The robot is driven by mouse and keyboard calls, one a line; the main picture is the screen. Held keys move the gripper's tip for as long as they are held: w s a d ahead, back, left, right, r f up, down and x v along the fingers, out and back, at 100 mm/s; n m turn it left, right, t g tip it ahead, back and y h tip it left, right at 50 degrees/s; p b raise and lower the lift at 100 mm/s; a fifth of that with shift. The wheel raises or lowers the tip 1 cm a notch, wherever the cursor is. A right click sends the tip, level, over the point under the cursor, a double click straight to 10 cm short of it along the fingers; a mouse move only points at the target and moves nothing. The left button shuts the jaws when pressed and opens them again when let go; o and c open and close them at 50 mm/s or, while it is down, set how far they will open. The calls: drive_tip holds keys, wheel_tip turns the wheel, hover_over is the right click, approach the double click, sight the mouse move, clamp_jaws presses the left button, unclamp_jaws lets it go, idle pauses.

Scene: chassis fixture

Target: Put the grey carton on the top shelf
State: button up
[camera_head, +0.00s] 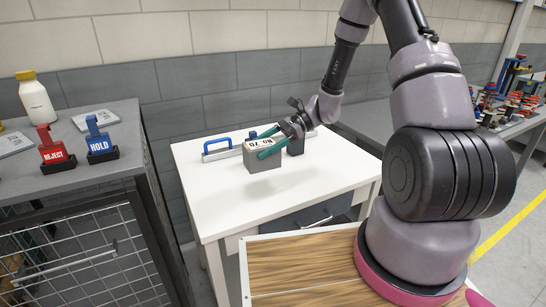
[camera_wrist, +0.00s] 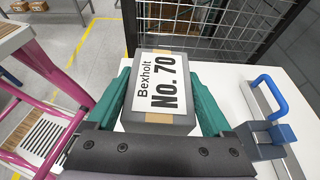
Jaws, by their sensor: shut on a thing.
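The grey carton (camera_head: 260,181) is between the green fingers of my gripper (camera_head: 267,142), over the white table. Its top has tan tape and a white label. In the wrist view the carton (camera_wrist: 141,124) fills the gap between the fingers, and the label reads "Bexholt No. 70". My gripper (camera_wrist: 160,98) is shut on the carton's two sides. The carton looks upright in the head view; I cannot tell whether its underside touches the table. I cannot tell which surface is the top shelf.
A blue-handled fixture (camera_head: 217,150) stands on the white table (camera_head: 215,205) close to the carton. At left, a dark cabinet (camera_head: 95,170) with a mesh door bears a red REJECT block (camera_head: 54,153), a blue HOLD block (camera_head: 100,146) and a white bottle (camera_head: 36,100). The table's front is clear.

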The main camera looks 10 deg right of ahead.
drive_tip(key=w+d+r+m+t+h, duration=0.2)
drive_tip(key=w+d+r+m+t, duration=0.2)
drive_tip(key=w+m+t, duration=0.4)
drive_tip(key=w+d+r+m+t+h, duration=0.2)
drive_tip(key=w+d+r+m+t, duration=0.25)
drive_tip(key=w, duration=0.45)
drive_tip(key=shift+t, duration=0.45)
wheel_tip(320, 180, down, 18)
drive_tip(key=shift+w+d+f, duration=0.1)
drive_tip(key=shift+w+f, duration=0.05)
drive_tip(key=shift+f, duration=0.05)
drive_tip(key=shift+f, duration=0.15)
drive_tip(key=o, duration=1.4)
drive_tip(key=shift+o, duration=0.2)
